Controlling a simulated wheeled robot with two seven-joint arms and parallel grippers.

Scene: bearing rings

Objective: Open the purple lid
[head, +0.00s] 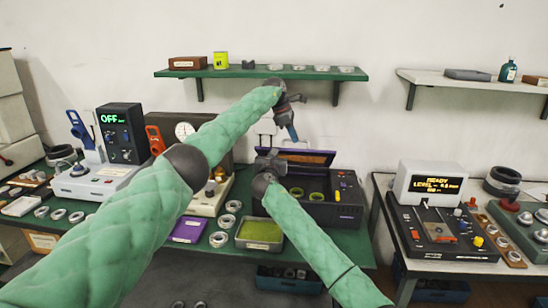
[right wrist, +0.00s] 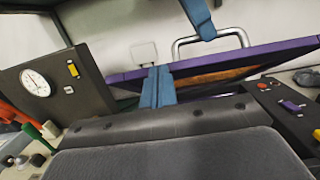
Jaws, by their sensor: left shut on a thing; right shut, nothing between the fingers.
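The purple lid (head: 318,157) is raised and tilted at the back of the dark machine (head: 345,208), its brownish inner face partly showing. In the right wrist view the lid (right wrist: 240,62) has a metal bar handle (right wrist: 243,36) along its upper edge. My left gripper (head: 293,135) reaches down from above; its blue fingers (right wrist: 200,20) are shut on the handle. My right gripper (head: 268,158) is shut and empty at the machine's left side, in front of the lid's left part. Its blue fingers (right wrist: 157,88) overlap the lid in the wrist view; contact is unclear.
Green rings (head: 317,196) sit in the machine. A tray with a green surface (head: 260,232), a purple box (head: 188,230) and several metal rings lie in front. A dial gauge stand (right wrist: 45,90) stands left. A green wall shelf (head: 230,73) hangs above, close to my left arm.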

